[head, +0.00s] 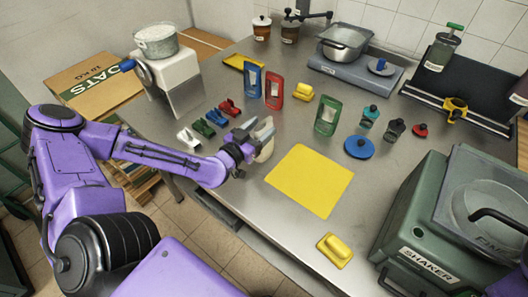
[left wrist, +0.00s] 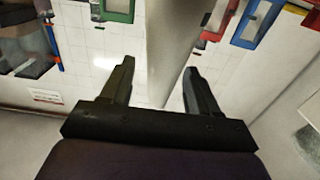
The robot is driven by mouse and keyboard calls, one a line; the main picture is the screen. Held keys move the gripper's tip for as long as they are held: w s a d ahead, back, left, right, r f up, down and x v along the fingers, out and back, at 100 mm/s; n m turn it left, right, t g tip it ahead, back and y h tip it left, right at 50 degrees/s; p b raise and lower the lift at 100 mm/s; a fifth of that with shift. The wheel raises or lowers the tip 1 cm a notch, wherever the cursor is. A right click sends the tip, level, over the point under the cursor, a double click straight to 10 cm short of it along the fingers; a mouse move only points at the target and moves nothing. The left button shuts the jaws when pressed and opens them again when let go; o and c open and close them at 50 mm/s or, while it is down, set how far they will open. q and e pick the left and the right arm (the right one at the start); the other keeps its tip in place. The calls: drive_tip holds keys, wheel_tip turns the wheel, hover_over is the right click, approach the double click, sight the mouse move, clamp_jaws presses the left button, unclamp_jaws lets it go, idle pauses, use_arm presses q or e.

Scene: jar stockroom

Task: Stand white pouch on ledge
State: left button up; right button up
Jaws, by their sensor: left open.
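The white pouch (head: 266,151) is off-white and stands on the steel table, partly hidden behind my left gripper (head: 262,130) in the head view. In the left wrist view the pouch (left wrist: 172,45) shows as a pale grey-white shape between the two spread fingers. My left gripper (left wrist: 158,82) is open, with a finger on each side of it; I see no clear contact. A long low ledge (head: 440,103) with a dark back panel lies at the right rear of the table. My right gripper is not in view.
Blue (head: 252,80), red (head: 274,89) and green (head: 326,115) pouches stand behind the white one. A yellow mat (head: 310,180) lies bare to its right. A green machine (head: 420,222) fills the right front.

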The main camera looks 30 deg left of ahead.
use_arm(q)
drive_tip(key=shift+w+d+r, duration=0.15)
drive_tip(key=shift+w, duration=0.7)
clamp_jaws()
